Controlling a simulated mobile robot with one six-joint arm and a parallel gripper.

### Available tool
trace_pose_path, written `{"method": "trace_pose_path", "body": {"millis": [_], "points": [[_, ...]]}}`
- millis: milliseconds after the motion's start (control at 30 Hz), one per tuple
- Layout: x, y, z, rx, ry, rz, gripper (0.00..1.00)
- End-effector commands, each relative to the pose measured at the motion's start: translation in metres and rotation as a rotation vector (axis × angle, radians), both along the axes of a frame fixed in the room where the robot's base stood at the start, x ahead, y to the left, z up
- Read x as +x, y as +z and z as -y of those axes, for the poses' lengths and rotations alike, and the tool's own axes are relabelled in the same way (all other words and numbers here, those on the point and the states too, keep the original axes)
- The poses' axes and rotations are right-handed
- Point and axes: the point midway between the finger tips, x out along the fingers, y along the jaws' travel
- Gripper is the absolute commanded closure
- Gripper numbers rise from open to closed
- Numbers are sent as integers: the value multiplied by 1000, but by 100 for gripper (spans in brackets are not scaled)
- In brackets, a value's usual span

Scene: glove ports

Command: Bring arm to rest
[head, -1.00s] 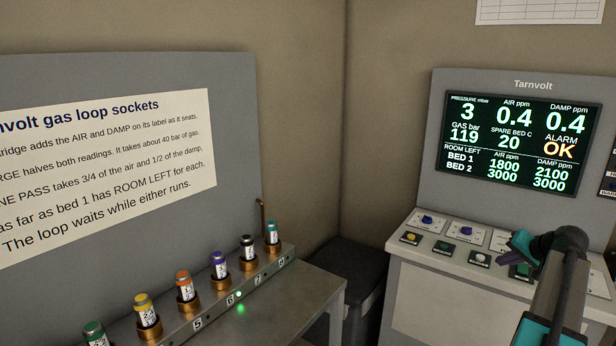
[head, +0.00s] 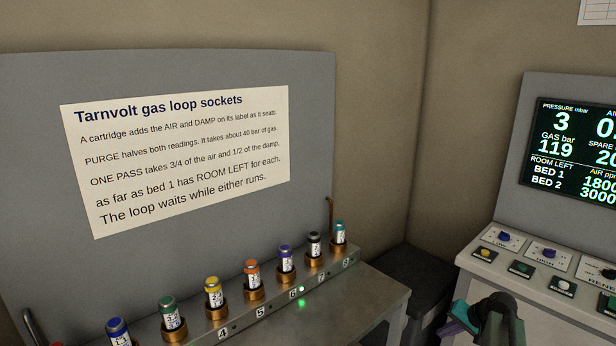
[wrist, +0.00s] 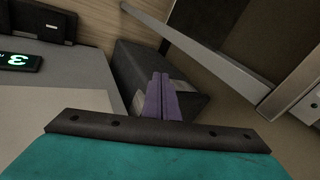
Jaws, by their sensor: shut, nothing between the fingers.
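My gripper (wrist: 161,97) shows in the wrist view as two purple fingers pressed together, with nothing between them. In the head view my gripper (head: 452,322) is at the bottom right, partly cut off with the arm by the frame edge. It is left of and in front of the control console (head: 540,300), apart from the socket bench. In the wrist view a dark box (wrist: 150,70) lies beyond the fingers.
A socket rail (head: 240,328) on the metal bench (head: 380,290) holds several upright cartridges, with a green light lit by socket 6. A notice (head: 185,155) hangs behind it. A display panel (head: 575,150) stands above the console. A dark box (head: 425,275) fills the corner between.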

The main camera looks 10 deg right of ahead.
Motion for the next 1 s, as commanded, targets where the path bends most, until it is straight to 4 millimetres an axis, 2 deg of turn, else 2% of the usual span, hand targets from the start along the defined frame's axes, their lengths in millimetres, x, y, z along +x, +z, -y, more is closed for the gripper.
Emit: {"method": "trace_pose_path", "body": {"millis": [33,100,267,467,700,867,1000], "points": [[-1,-17,-25,8,30,-25,100],[-3,-38,-53,16,66,-56,100],[-16,-85,-117,27,151,-131,100],[-48,-140,-194,33,261,-233,100],[-105,-198,-273,20,392,-360,100],[-152,-231,-315,1,480,-446,100],[-198,-255,-344,-22,555,-524,100]]}}
